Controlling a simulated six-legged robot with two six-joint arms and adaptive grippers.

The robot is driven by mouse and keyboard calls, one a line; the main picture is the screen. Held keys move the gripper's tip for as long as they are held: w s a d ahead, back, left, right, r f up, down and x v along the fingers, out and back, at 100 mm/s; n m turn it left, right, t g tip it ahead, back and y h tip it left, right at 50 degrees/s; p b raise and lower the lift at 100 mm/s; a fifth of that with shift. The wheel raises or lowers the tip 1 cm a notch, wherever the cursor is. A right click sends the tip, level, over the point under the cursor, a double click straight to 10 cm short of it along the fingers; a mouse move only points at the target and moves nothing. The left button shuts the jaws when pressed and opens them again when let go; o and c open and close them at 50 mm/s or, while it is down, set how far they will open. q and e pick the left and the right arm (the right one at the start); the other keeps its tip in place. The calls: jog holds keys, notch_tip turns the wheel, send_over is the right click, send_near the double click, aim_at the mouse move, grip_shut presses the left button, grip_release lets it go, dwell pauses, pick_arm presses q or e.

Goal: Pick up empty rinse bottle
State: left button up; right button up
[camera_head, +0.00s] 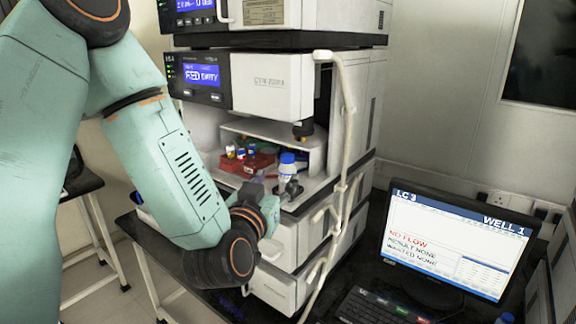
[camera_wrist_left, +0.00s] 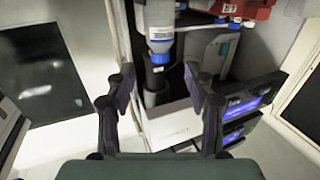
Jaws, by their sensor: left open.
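A small white bottle with a blue cap (camera_head: 287,165) stands upright in the open bay of the middle instrument; whether it is empty I cannot tell. My left gripper (camera_head: 285,188) is just in front of it in the head view, partly hidden behind my own wrist. In the left wrist view, which is upside down, the bottle (camera_wrist_left: 159,14) hangs from the top edge with its blue cap (camera_wrist_left: 160,34) downward. My right gripper is not in view.
A red tray (camera_head: 240,166) with small colored-cap vials sits left of the bottle; the red tray also shows in the wrist view (camera_wrist_left: 244,9). A dark nozzle (camera_head: 302,129) hangs above the bay. A white tube (camera_head: 346,130) runs down the instrument's right side. A monitor (camera_head: 457,243) stands at right.

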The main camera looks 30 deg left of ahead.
aim_at(286, 164)
pick_arm(q)
jog(key=x, duration=0.3)
jog(key=shift+d+r+p, duration=0.15)
jog(key=shift+r+p, duration=0.05)
jog(key=shift+p, duration=0.15)
jog(key=p+x, duration=0.1)
jog(key=x, duration=0.2)
jog(key=shift+w+a, duration=0.25)
jog(key=shift+a, duration=0.05)
jog(key=shift+w+a+f, duration=0.1)
jog(key=shift+w+a, duration=0.15)
jog(key=shift+w, duration=0.3)
jog(key=shift+d, duration=0.15)
jog(key=shift+s+d, duration=0.1)
jog(key=shift+c, duration=0.3)
jog(key=c, duration=0.7)
jog(key=shift+c, duration=1.1)
